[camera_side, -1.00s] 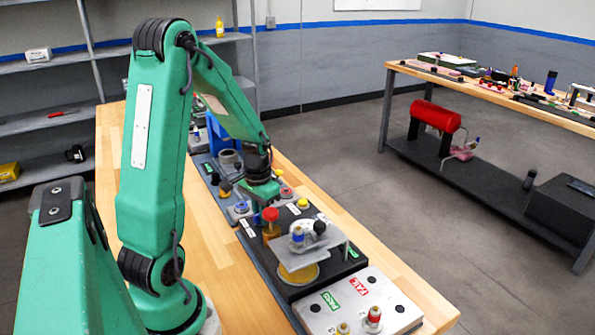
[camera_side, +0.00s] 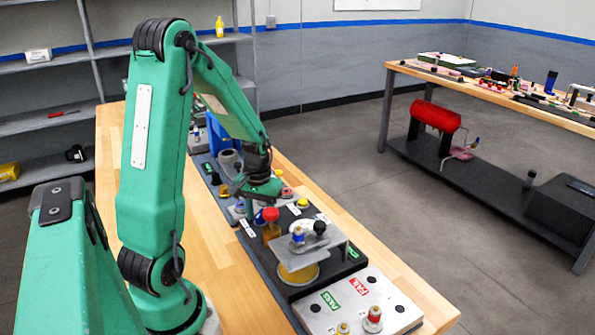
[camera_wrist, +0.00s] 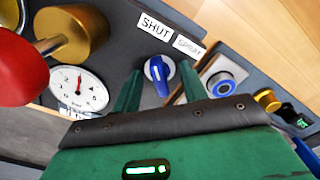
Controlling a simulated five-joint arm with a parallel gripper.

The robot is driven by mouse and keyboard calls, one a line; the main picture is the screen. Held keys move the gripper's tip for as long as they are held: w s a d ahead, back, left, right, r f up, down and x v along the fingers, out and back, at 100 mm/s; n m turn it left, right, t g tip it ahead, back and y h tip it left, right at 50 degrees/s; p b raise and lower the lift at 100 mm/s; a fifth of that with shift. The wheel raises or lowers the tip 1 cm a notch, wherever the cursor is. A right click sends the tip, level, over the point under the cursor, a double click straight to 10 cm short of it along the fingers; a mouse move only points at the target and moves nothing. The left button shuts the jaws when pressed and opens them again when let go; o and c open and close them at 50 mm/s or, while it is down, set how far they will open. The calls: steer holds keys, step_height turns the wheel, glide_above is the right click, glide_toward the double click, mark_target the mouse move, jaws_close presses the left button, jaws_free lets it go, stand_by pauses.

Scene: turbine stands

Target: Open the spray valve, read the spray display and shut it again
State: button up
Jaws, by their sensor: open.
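A blue valve knob (camera_wrist: 157,69) with a white pointer line sits on a pale round base on the dark panel, beside a SHUT label (camera_wrist: 156,27) and a SPRAY label (camera_wrist: 188,45). My gripper (camera_wrist: 160,88) is open, its two green fingers on either side of the knob, apart from it as far as I can tell. A white dial (camera_wrist: 79,92) with a red needle shows at the left; I cannot tell whether it is the spray display.
A red ball knob (camera_side: 270,214) on a brass post stands close to my gripper; it looms large in the wrist view (camera_wrist: 18,62). A blue round button (camera_wrist: 223,86) is to the right. A grey plate (camera_side: 330,242) and a PASS/FAIL box (camera_side: 390,318) stand nearer.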

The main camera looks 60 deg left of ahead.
mark_target(261, 213)
steer(key=shift+r, duration=0.1)
stand_by(0.3)
steer(key=shift+r, duration=2.4)
steer(key=shift+d, duration=0.1)
steer(key=shift+w+d+r, duration=0.1)
steer(key=shift+d+r, duration=0.05)
steer(key=shift+r, duration=0.1)
steer(key=d+r+m, duration=0.1)
steer(key=d+r, duration=0.1)
steer(key=d, duration=0.1)
steer(key=d+r+m+t, duration=0.1)
steer(key=d+r, duration=0.2)
steer(key=d+r+m+t, duration=0.1)
steer(key=d+r, duration=0.2)
steer(key=shift+w+d+r+m+y, duration=0.1)
steer(key=shift+d+m+y, duration=0.25)
steer(key=shift+m+y, duration=0.05)
steer(key=s+d+r+m+t, duration=0.3)
steer(key=s+d+r+m, duration=0.1)
steer(key=d, duration=0.6)
steer(key=shift+s+d+r+m+t+h, duration=0.15)
steer(key=shift+s+r+m+t+h, duration=0.2)
steer(key=shift+s+r, duration=0.6)
